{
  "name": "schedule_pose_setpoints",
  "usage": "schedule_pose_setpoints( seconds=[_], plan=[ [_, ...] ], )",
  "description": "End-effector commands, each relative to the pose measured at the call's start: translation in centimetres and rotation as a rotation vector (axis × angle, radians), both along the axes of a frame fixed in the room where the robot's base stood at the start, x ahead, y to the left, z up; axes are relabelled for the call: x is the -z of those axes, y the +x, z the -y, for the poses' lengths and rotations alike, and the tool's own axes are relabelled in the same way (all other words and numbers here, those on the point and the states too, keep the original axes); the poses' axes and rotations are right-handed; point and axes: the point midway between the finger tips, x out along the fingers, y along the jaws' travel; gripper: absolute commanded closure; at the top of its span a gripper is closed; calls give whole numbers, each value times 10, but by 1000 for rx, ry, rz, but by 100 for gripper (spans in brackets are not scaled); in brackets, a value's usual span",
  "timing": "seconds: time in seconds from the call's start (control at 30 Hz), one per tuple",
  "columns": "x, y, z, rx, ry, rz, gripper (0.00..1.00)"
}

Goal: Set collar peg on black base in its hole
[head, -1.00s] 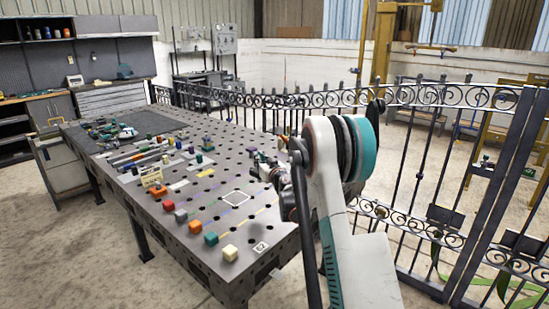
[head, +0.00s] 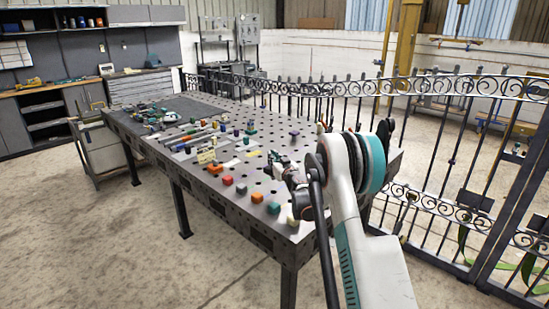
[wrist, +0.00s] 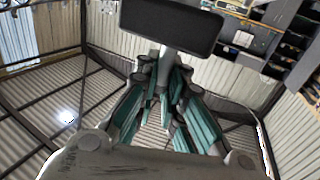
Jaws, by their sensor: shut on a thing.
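My gripper (wrist: 160,88) shows its teal-padded fingers closed around a grey stem in the wrist view. The stem runs to a black rounded block (wrist: 172,24) at the top of that view; I take this to be the collar peg on its black base. In the head view my gripper (head: 279,163) is over the right part of the perforated table (head: 262,232), partly hidden by my arm. The held piece is too small to make out there. I cannot tell which hole is the peg's.
Coloured cubes, including an orange one (head: 215,168) and a teal one (head: 273,208), line the table's near edge. Several small pegs and tools lie farther back. A scrollwork iron fence (head: 440,150) stands behind and right. Open floor lies at the front left.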

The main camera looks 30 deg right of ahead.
Motion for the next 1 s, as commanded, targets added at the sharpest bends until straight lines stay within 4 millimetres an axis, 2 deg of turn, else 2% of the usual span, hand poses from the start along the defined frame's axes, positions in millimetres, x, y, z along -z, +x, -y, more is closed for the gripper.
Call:
schedule_pose_setpoints(
  seconds=[0.6,1.0],
  plan=[
    [50,0,0,0,0,0,100],
    [54,0,0,0,0,0,100]
  ],
)
